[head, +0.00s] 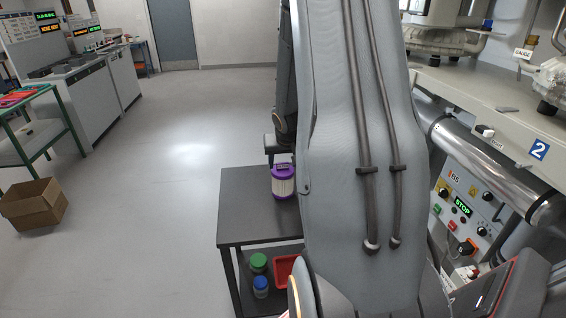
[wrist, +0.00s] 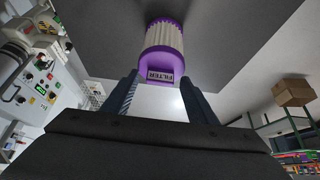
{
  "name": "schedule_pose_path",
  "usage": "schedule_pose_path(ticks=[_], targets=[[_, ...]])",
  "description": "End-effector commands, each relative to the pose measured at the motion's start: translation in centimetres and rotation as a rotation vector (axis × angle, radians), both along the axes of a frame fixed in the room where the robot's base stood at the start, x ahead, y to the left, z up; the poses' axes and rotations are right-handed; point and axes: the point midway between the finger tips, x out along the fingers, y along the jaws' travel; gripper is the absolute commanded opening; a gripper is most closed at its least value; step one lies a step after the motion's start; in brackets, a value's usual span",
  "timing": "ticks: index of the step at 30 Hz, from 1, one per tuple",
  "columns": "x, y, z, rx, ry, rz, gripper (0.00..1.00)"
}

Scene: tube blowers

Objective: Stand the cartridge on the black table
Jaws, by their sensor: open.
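The cartridge (head: 284,183), cream and pleated with purple ends and a purple handle, stands upright on the black table (head: 240,213). In the wrist view the cartridge (wrist: 163,42) shows its purple end and a "FILTER" label, just beyond the fingertips. My gripper (wrist: 160,77) is open, with one finger on each side of the labelled end in that view. Whether a finger touches the cartridge I cannot tell. In the head view my arm hides the right part of the table and most of my gripper.
A lower shelf under the table holds a green-lidded jar (head: 259,263), a blue-lidded jar (head: 261,286) and a red tray (head: 288,268). The machine with a control panel (head: 466,208) stands at right. A cardboard box (head: 34,205) sits on open floor at left.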

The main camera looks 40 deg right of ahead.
Motion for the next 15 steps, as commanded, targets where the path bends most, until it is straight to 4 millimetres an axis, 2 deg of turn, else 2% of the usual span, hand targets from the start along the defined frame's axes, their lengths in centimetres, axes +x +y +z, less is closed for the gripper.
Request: schedule_pose_path(ticks=[5,15], targets=[[-0.6,0.4,1.8,-0.001,-0.001,0.001,0.53],[-3.5,2.0,7.5,-0.001,-0.001,0.001,0.53]])
